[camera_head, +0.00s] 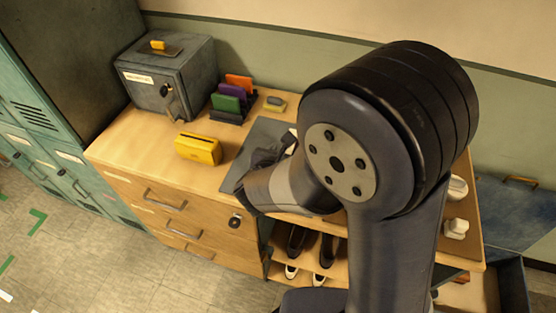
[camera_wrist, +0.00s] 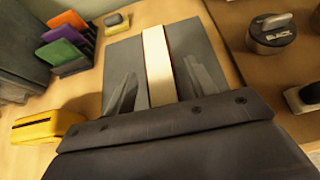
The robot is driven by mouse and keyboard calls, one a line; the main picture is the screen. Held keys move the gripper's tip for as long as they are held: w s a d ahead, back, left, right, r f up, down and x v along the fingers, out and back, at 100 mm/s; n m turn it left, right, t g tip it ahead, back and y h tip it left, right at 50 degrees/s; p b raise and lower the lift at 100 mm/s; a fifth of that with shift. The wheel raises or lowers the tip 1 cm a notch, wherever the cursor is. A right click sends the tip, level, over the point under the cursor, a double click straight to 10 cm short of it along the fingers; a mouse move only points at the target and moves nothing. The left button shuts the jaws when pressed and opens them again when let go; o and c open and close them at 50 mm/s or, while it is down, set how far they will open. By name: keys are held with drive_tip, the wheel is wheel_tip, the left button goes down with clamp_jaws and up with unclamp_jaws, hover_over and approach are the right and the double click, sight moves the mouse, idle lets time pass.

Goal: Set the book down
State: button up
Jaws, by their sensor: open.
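A cream strip (camera_wrist: 158,68), apparently the book, lies between my fingers over a dark grey mat (camera_wrist: 118,55) in the wrist view. I cannot tell whether it stands or lies flat, or whether it touches the mat. My gripper (camera_wrist: 161,88) is open, with one finger on each side of the strip. In the head view the mat (camera_head: 266,138) is on the wooden cabinet top, and my arm hides most of the gripper and the strip.
A yellow slotted box (camera_head: 198,149) stands left of the mat. Behind are a rack of coloured folders (camera_head: 229,104), a small stamp-like block (camera_head: 275,103) and a grey lockbox (camera_head: 167,78). A round dark container (camera_wrist: 270,37) is to the right. Shoes (camera_head: 327,250) sit on a lower shelf.

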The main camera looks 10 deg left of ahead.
drive_tip(key=v, duration=1.1)
drive_tip(key=shift+s, duration=0.3)
